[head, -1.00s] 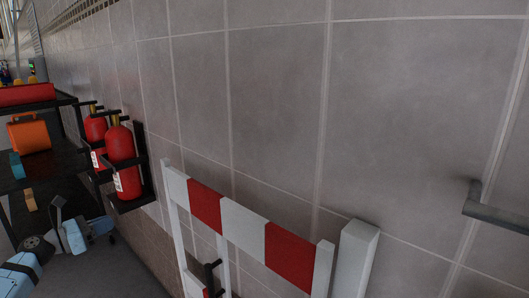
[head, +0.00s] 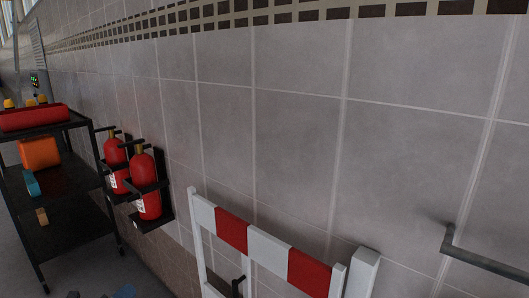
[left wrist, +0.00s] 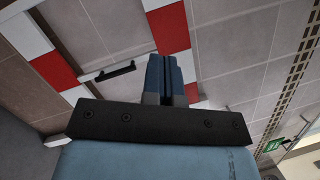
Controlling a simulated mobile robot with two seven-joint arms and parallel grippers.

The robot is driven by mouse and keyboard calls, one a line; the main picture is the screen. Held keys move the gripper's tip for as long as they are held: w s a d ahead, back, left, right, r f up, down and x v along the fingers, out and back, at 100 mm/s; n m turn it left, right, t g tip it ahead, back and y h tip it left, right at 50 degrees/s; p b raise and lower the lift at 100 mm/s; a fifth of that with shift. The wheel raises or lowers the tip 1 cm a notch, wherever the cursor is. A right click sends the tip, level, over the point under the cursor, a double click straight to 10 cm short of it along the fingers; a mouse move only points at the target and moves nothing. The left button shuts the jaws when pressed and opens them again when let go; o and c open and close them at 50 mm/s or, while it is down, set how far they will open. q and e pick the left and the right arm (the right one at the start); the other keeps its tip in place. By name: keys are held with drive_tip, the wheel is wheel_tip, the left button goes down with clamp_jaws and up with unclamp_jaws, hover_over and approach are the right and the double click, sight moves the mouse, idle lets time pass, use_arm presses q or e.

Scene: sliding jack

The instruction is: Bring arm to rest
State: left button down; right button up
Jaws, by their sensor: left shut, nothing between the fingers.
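My left gripper shows in the left wrist view (left wrist: 168,66), its two blue fingers closed together with nothing between them. It points toward the tiled wall and the red-and-white barrier and touches nothing that I can see. In the head view only small blue and dark parts of my left arm show at the bottom edge, left of the barrier. My right gripper is in neither view.
The red-and-white barrier (head: 268,247) stands by the wall, with a black handle (left wrist: 115,71) beside it. Two red fire extinguishers (head: 146,180) hang left. A black shelf cart (head: 78,221) stands far left. A grey wall bar (head: 484,262) is at right.

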use_arm(q)
drive_tip(key=s+d+r+n+g+y+p, duration=0.1)
drive_tip(key=s+d+n+g+y+p, duration=0.1)
drive_tip(key=s+d+n+p, duration=0.3)
drive_tip(key=s+d+r+n+g+y+p, duration=0.1)
drive_tip(key=s+d+n+p, duration=0.4)
drive_tip(key=s+n, duration=0.7)
drive_tip(key=s+d+r+n+g+y+p, duration=0.1)
drive_tip(key=s+d+n+g+y+p, duration=0.2)
drive_tip(key=s+d+n+p, duration=0.2)
drive_tip(key=s+n+p, duration=0.3)
drive_tip(key=s+p, duration=0.1)
drive_tip(key=s, duration=0.2)
drive_tip(key=shift+s+d+r+n+g, duration=0.15)
drive_tip(key=shift+s+r+n+g, duration=0.05)
drive_tip(key=shift+r+n+g, duration=0.1)
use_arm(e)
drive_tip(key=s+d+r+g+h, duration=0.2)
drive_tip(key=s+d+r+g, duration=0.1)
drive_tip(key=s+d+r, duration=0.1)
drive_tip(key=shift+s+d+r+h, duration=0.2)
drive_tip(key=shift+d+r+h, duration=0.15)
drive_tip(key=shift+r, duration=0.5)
